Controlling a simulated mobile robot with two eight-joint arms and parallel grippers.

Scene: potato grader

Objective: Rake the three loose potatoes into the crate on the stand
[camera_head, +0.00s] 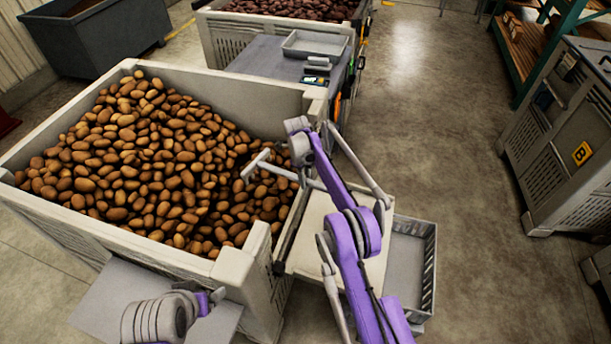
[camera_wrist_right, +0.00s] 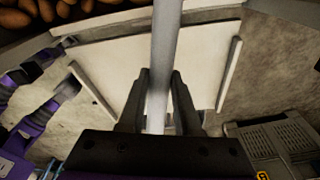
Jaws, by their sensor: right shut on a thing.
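My right gripper (camera_wrist_right: 159,88) is shut on the pale handle of a rake (camera_wrist_right: 165,40). In the head view the rake (camera_head: 262,168) shows its crossbar over the right side of the potato heap, its handle running right to my right gripper (camera_head: 306,176). Whether the crossbar touches potatoes I cannot tell. A pale board with raised side edges (camera_head: 308,222) lies below the gripper; its visible surface looks bare. A grey slatted crate (camera_head: 427,262) is partly hidden behind the board and my right arm. The three loose potatoes cannot be told from the heap.
A large pale bin (camera_head: 75,222) full of potatoes fills the left. Behind it stand a grey table (camera_head: 262,60) with a tray (camera_head: 315,44) and another full bin (camera_head: 216,35). A grey bin (camera_head: 572,125) stands at the right. The floor between is clear.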

